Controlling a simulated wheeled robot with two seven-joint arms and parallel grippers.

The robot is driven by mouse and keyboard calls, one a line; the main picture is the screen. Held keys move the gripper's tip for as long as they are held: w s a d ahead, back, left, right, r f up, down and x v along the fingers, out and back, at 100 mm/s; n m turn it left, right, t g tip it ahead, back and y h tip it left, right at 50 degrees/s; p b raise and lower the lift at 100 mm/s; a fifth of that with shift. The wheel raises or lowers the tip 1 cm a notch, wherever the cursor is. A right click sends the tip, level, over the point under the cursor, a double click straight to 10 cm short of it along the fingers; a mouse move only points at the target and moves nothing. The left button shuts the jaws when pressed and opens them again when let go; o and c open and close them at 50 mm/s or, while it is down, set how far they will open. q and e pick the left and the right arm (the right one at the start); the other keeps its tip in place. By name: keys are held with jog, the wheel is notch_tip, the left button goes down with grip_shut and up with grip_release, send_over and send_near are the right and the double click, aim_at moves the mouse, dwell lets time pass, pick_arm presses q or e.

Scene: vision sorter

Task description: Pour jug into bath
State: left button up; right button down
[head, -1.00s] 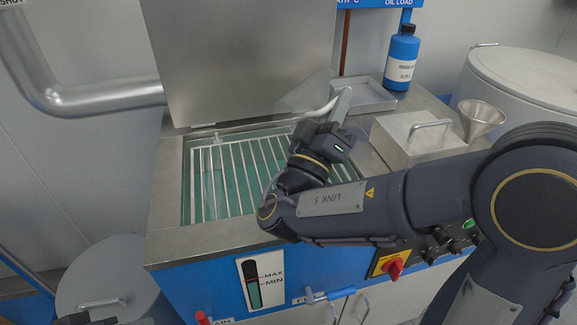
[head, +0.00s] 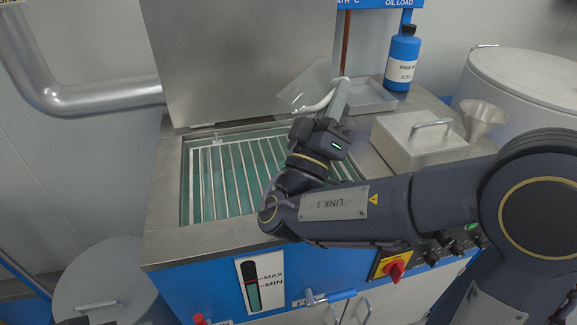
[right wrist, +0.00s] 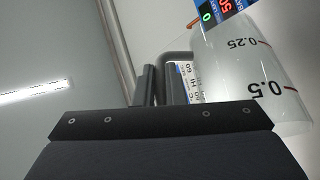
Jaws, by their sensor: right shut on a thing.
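Only a dark sliver shows at the bottom left.
The raised steel lid (head: 235,60) stands behind the bath. To the right are a shallow tray (head: 375,97), a blue bottle (head: 403,55), a steel box with a handle (head: 400,145) and a funnel (head: 483,115). A level gauge (head: 252,290) is on the front.

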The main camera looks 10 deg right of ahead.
jog(key=shift+s+a+r+n+t+b, duration=0.3)
jog(key=shift+a+r+t+b, duration=0.1)
jog(key=shift+r+t, duration=0.15)
jog(key=shift+r+h, duration=0.3)
jog(key=shift+r, duration=0.05)
jog(key=shift+s+a+r+n+t, duration=0.15)
jog(key=shift+a+r+n+t, duration=0.2)
jog(key=shift+r+t, duration=0.25)
jog(key=shift+s+a+r+n+t, duration=0.2)
jog(key=shift+r+n+t, duration=0.2)
jog(key=shift+r, duration=0.2)
